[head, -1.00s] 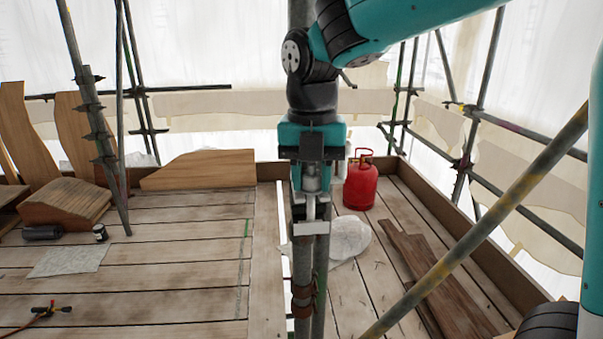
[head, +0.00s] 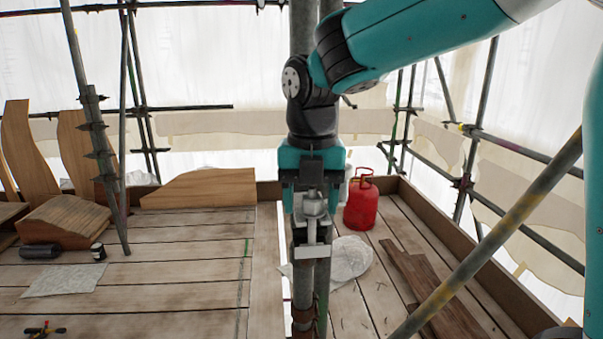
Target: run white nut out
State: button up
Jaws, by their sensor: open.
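My gripper (head: 315,206) points down in front of the upright grey pole (head: 303,275) at the middle of the head view. Its jaws are open, one on each side of a small pale grey-white fitting (head: 314,207). I cannot tell whether this fitting is the white nut, or whether the jaws touch it. Just below is a light metal bracket (head: 311,251) across the pole. The gripper body hides the pole behind it and the upper end of the fitting.
A red gas bottle (head: 360,208) stands on the planks at right, with a pale crumpled sheet (head: 350,259) near the pole. A slanted scaffold tube (head: 500,232) crosses the right side. Cut timber (head: 200,189) and a small torch (head: 44,329) lie at left.

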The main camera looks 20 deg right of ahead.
notch_tip(320, 180, up, 17)
jog(key=shift+r+p, duration=0.2)
jog(key=shift+p, duration=0.1)
dwell(0.6)
jog(key=m+y, duration=0.2)
jog(key=m, duration=1)
send_near(311, 187)
jog(key=s+a+f, duration=0.4)
jog(key=s+f, duration=0.3)
jog(key=s, duration=0.1)
jog(key=s+a+f+m+y, duration=0.2)
jog(key=s+a+f+m, duration=0.1)
jog(key=s+f+m, duration=0.5)
jog(key=s+m, duration=0.2)
jog(key=m, duration=0.1)
jog(key=shift+s+a+m, duration=0.2)
jog(key=shift+a+m, duration=0.15)
jog(key=shift+m, duration=0.05)
jog(key=shift+f, duration=0.1)
